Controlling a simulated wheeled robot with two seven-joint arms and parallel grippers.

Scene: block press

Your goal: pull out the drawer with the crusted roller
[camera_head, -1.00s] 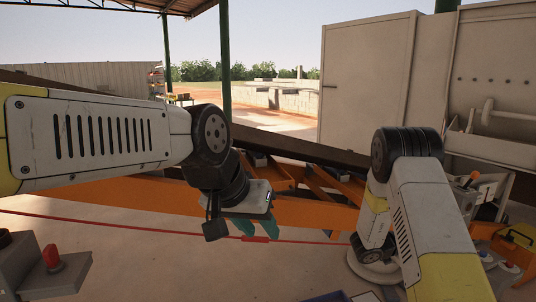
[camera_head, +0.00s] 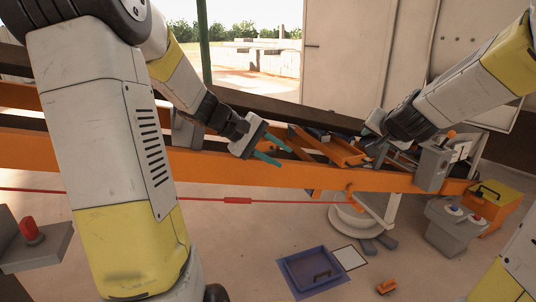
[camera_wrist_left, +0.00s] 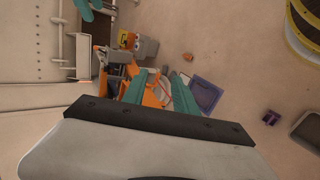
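The orange conveyor frame (camera_head: 230,167) crosses the head view. Orange bars (camera_head: 335,148) and dark parts lie in its opening right of centre; they may belong to the drawer, but I cannot pick out a drawer or the crusted roller for sure. My left gripper (camera_head: 275,151) points its two teal fingers at this opening. Its fingers are apart with nothing visible between them, also in the left wrist view (camera_wrist_left: 160,90). My right gripper (camera_head: 374,128) is at the opening's right end; its fingers are not clear.
A red cord (camera_head: 237,200) runs in front of the frame. A blue tray (camera_head: 286,271) and a small orange piece (camera_head: 387,286) lie on the floor. A grey button box (camera_head: 453,231) and a yellow-orange box (camera_head: 493,207) stand right. A red-button console (camera_head: 35,255) stands left.

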